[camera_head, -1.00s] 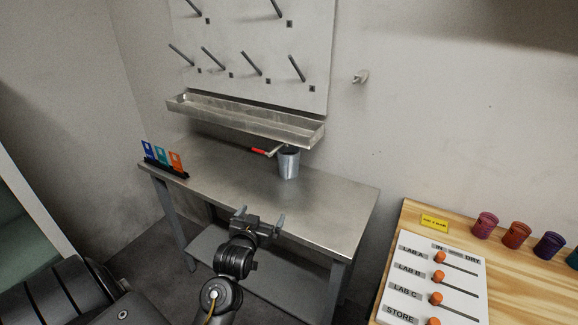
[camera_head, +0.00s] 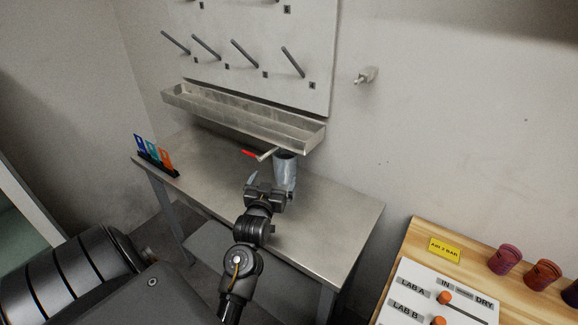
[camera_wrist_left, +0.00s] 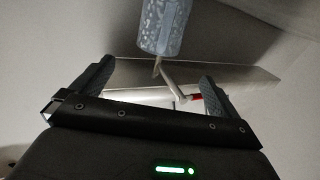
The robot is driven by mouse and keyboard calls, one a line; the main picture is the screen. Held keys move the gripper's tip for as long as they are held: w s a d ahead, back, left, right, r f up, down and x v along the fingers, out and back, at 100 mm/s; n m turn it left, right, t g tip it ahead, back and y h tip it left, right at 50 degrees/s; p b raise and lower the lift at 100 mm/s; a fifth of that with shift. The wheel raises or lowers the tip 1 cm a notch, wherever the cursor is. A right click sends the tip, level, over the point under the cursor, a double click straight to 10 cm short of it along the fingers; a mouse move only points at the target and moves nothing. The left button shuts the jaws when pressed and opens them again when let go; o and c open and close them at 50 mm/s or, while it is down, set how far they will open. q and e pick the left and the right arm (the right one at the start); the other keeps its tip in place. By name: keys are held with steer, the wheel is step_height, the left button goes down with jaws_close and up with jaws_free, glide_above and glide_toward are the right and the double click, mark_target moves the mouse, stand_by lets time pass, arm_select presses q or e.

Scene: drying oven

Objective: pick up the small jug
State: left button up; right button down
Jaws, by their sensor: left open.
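The small jug (camera_head: 286,170) is a grey metal cup standing on the steel table, below the front of the metal tray. My left gripper (camera_head: 272,182) is open and empty, just on the near side of the jug. Its right finger overlaps the jug's lower part in the head view. In the left wrist view the jug (camera_wrist_left: 165,28) looks blue-grey and mottled, beyond the gap between the two open fingers (camera_wrist_left: 158,78). I cannot tell whether a finger touches it. My right gripper is not in view.
A red-handled valve (camera_head: 250,154) sits beside the jug under the tray (camera_head: 240,118). A rack of coloured cards (camera_head: 155,158) stands at the table's left end. The table's right part (camera_head: 335,215) is clear. A wooden panel (camera_head: 440,230) with sliders and cups is at the right.

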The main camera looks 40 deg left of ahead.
mark_target(282, 161)
arm_select(q)
steer(key=p+x, duration=0.1)
steer(key=x, duration=0.4)
steer(key=shift+w+a, duration=0.1)
steer(key=shift+w, duration=0.05)
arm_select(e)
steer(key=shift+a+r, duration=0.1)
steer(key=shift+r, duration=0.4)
arm_select(q)
steer(key=shift+w+a+r, duration=0.15)
steer(key=shift+w+r, duration=0.05)
steer(key=shift+w, duration=0.05)
steer(key=p+x, duration=0.1)
steer(key=x, duration=0.2)
steer(key=shift+w+p, duration=0.35)
steer(key=shift+w+a, duration=0.25)
steer(key=shift+w, duration=0.25)
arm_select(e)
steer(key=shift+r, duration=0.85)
arm_select(q)
steer(key=shift+c, duration=0.4)
